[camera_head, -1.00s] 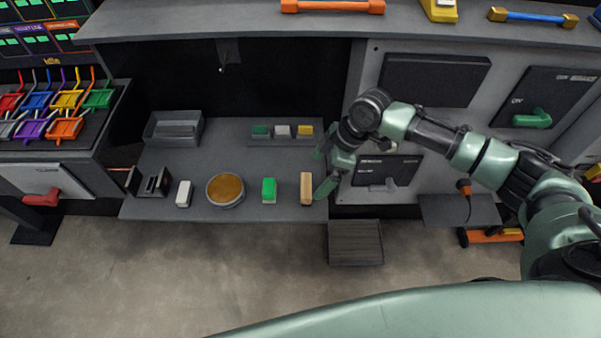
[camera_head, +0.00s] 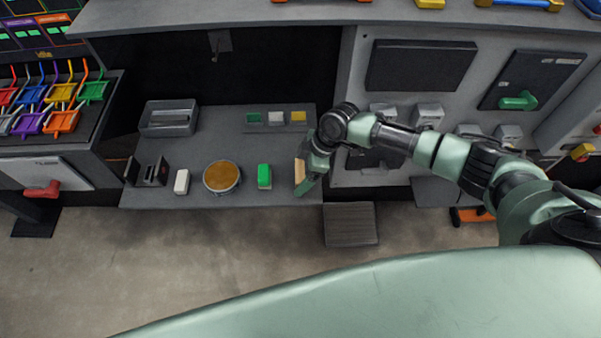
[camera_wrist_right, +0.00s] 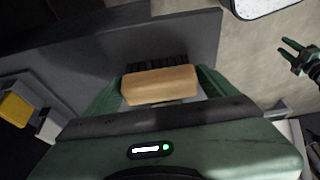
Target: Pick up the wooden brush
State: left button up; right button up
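The wooden brush (camera_head: 300,172) lies at the right front of the grey shelf. In the wrist view the brush (camera_wrist_right: 160,85) has a light wood block with dark bristles behind it. My right gripper (camera_head: 307,172) is at the brush, coming from the right. In the wrist view my right gripper (camera_wrist_right: 160,92) has its fingers wide apart, one near each end of the brush. I see no firm contact. In the head view part of the brush and the far finger are hidden. My left gripper (camera_wrist_right: 285,48) shows small at the wrist view's right, fingers apart.
On the shelf (camera_head: 220,123) left of the brush are a green block (camera_head: 264,177), a round brown-topped tin (camera_head: 221,177) and a white block (camera_head: 182,182). A dark step (camera_head: 350,224) stands below right.

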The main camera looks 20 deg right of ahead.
aim_at(300, 170)
jog(key=c, duration=0.9)
pick_arm(q)
jog(key=shift+s, duration=0.45)
jog(key=shift+f, duration=0.1)
